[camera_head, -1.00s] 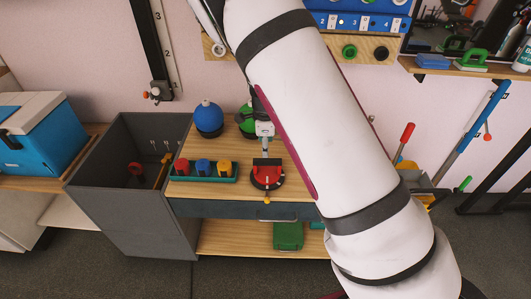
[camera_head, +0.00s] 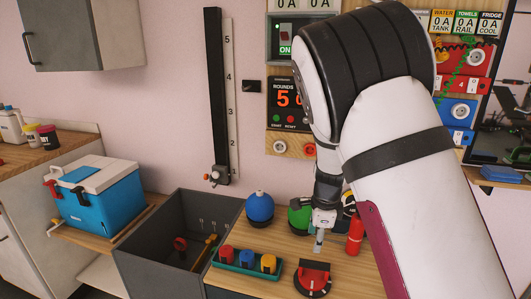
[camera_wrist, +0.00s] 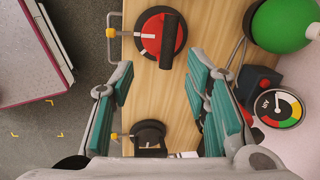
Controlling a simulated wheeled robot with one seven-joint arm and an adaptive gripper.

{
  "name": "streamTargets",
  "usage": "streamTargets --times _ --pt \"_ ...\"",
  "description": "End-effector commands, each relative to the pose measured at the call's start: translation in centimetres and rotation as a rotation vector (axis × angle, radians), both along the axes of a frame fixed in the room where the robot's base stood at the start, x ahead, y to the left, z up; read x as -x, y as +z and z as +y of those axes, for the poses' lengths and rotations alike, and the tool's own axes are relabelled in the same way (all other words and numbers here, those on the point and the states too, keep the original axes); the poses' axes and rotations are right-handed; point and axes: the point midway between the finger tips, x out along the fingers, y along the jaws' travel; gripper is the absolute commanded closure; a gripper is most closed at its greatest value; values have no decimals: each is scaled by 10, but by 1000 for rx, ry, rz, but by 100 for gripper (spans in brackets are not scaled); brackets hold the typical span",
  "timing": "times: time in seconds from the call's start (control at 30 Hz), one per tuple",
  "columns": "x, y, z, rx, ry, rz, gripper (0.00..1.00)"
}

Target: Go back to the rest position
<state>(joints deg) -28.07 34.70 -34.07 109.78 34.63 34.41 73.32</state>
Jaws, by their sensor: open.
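My gripper (camera_head: 319,240) points down over the wooden bench (camera_head: 345,275), behind the red round switch with a black handle (camera_head: 313,280) in the head view. In the wrist view my gripper (camera_wrist: 160,78) has its two teal-padded fingers spread wide, with nothing between the pads. The red switch (camera_wrist: 152,33) lies beyond the fingertips there, and a black knob (camera_wrist: 148,132) lies nearer the palm. My white arm fills the right of the head view and hides part of the bench.
A blue ball-shaped tank (camera_head: 260,207), a green one (camera_head: 300,218) and a red cylinder (camera_head: 355,236) stand close around my gripper. A teal tray (camera_head: 232,267) holds coloured knobs. Left are a grey bin (camera_head: 150,262) and a blue cooler (camera_head: 100,212).

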Motion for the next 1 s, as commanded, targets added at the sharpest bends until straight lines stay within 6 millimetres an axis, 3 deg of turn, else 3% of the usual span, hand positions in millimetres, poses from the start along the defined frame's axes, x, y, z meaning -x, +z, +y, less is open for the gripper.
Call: streamTargets --times 0.03,0.2,0.5,0.8,1.0 --pt "11 23 1 -23 51 -7 57" --pt "56 86 7 -72 287 -28 57" --pt "147 182 10 -56 740 -117 57" --pt "250 248 2 109 1190 -198 57" --pt "316 271 -8 289 1463 -197 57"
